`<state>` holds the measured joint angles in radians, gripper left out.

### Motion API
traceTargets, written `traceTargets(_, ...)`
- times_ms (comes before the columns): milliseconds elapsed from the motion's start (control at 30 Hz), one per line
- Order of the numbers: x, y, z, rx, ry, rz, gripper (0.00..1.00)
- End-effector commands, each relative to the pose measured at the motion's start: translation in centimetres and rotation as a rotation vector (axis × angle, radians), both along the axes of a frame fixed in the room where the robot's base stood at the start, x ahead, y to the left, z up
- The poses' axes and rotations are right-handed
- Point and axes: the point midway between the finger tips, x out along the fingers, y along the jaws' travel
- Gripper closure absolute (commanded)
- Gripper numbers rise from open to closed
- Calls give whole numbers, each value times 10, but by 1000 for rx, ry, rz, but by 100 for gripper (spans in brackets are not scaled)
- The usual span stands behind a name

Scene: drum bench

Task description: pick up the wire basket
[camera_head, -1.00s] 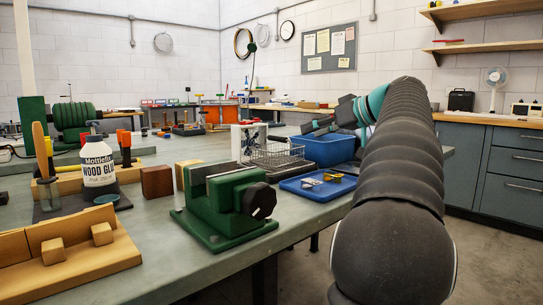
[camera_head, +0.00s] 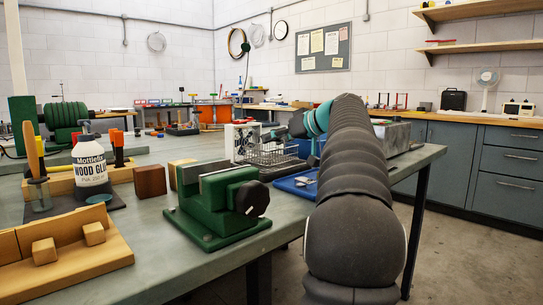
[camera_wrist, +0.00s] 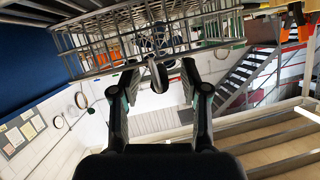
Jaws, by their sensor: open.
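The wire basket (camera_head: 268,152) is a grey metal mesh basket on the bench, behind the green vise. In the wrist view its wires (camera_wrist: 95,42) fill the upper part of the picture, close beyond my fingertips. My gripper (camera_wrist: 160,74) is open, its two fingers spread apart below the basket's wires. A small grey rounded piece shows between the fingertips; I cannot tell what it belongs to. In the head view my gripper (camera_head: 276,134) is small, at the basket's right side. Whether the fingers touch the basket cannot be told.
A blue bin (camera_head: 304,148) stands right beside the basket, mostly hidden by my arm. A blue tray (camera_head: 293,186) lies nearer. The green vise (camera_head: 222,200), a wooden block (camera_head: 150,181) and a glue bottle (camera_head: 90,168) stand in front and left. A grey box (camera_head: 396,136) is at the right.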

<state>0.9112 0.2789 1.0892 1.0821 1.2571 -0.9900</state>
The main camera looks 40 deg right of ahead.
Motion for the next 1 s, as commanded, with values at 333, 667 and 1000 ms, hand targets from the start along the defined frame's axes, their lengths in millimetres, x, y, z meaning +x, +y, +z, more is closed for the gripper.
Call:
traceTargets(333,3,1,-1,0,0,-1,80)
traceTargets(667,2,0,-1,-1,-1,-1,100)
traceTargets(1000,4,3,12,-2,-1,3,100)
